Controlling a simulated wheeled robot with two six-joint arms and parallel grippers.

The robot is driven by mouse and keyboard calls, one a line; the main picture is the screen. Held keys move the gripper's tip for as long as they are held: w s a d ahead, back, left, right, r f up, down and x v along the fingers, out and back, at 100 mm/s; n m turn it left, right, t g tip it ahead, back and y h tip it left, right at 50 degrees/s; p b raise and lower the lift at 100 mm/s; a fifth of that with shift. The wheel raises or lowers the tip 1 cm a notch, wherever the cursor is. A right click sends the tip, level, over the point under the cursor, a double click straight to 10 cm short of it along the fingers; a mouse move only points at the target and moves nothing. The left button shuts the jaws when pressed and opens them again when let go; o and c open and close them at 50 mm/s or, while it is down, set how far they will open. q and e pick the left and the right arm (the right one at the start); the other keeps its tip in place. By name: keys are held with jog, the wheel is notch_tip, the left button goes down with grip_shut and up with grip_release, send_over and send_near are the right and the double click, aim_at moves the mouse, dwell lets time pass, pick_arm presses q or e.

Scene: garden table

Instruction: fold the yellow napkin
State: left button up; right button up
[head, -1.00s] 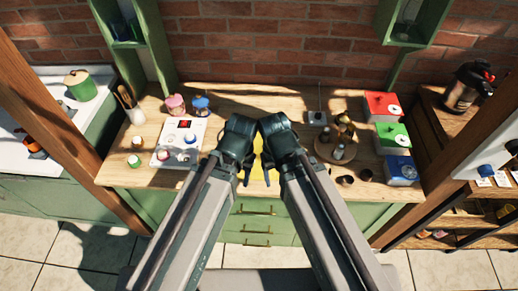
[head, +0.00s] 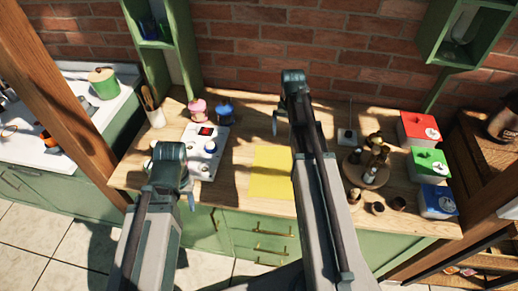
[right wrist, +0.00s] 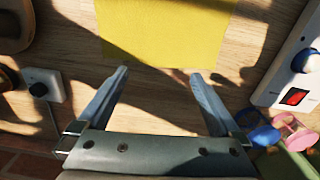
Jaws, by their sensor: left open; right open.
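The yellow napkin (head: 270,175) lies on the wooden tabletop near its front edge in the head view. It looks flat; my right arm runs past its right side and may hide part of it. My right gripper (head: 276,124) is above the table beyond the napkin's far edge. In the right wrist view its two fingers (right wrist: 160,76) are spread and empty, with the napkin (right wrist: 165,30) just past the tips. My left gripper (head: 190,200) is open near the table's front edge, left of the napkin and apart from it.
A white panel with knobs (head: 198,165) is left of the napkin, with pink (head: 197,108) and blue (head: 224,109) items behind it. A round wooden board (head: 366,176) with bottles is to the right, before red, green and blue boxes. A brick wall closes the back.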

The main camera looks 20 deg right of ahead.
aim_at(284, 151)
jog(key=f+b, duration=0.6)
jog(key=f, duration=0.1)
jog(key=w+f+b, duration=0.1)
jog(key=f+b, duration=0.2)
jog(key=b, duration=0.1)
jog(key=shift+d+f, duration=0.15)
jog(key=shift+d, duration=0.05)
pick_arm(q)
notch_tip(284, 151, down, 10)
jog(key=shift+a, duration=0.45)
pick_arm(e)
grip_shut()
dwell(0.5)
